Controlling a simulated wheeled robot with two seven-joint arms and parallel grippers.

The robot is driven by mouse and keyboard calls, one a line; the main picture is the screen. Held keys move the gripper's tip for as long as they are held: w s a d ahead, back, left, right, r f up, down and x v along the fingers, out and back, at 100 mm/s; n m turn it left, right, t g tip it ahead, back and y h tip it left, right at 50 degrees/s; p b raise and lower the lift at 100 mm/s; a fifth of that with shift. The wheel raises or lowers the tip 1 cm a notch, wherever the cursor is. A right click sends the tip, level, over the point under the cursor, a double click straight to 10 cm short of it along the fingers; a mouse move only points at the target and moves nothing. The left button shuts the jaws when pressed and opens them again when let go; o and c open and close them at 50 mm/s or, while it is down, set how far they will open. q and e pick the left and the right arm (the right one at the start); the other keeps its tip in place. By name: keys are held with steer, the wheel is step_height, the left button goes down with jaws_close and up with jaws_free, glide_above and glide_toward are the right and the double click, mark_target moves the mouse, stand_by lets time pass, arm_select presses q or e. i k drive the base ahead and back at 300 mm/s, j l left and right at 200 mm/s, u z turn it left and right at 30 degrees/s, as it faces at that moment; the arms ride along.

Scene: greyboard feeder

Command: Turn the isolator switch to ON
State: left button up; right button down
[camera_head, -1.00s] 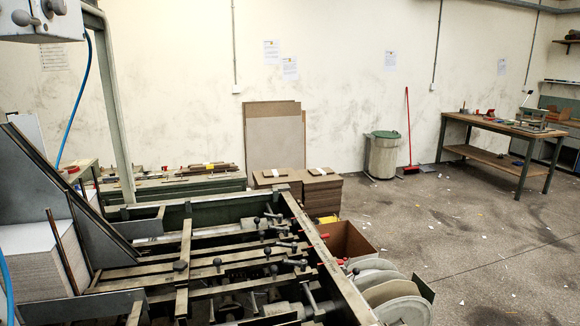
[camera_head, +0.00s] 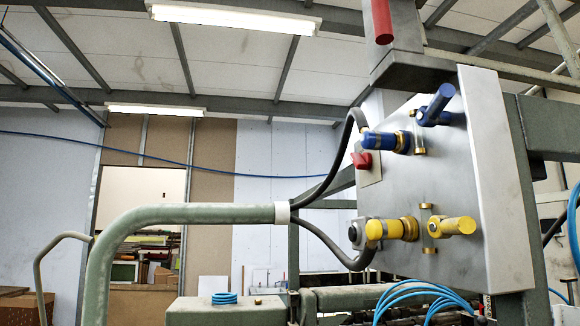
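A red rotary knob (camera_head: 362,160), which looks like the isolator switch, sits on a small grey plate at the left side of a grey metal panel (camera_head: 455,200). The panel is seen at an angle, and I cannot read any ON or OFF marking on it. The knob appears unobstructed. Neither of my grippers shows in the head view.
Blue valve handles (camera_head: 436,104) and yellow valve handles (camera_head: 453,226) stick out from the panel near the knob. Black cables (camera_head: 330,178) run from its left side. A green bent tube rail (camera_head: 170,214) stands in front. Blue hoses (camera_head: 418,292) lie coiled below.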

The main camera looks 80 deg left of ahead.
mark_target(364, 162)
steer(key=u, duration=1.9)
steer(key=j, duration=0.05)
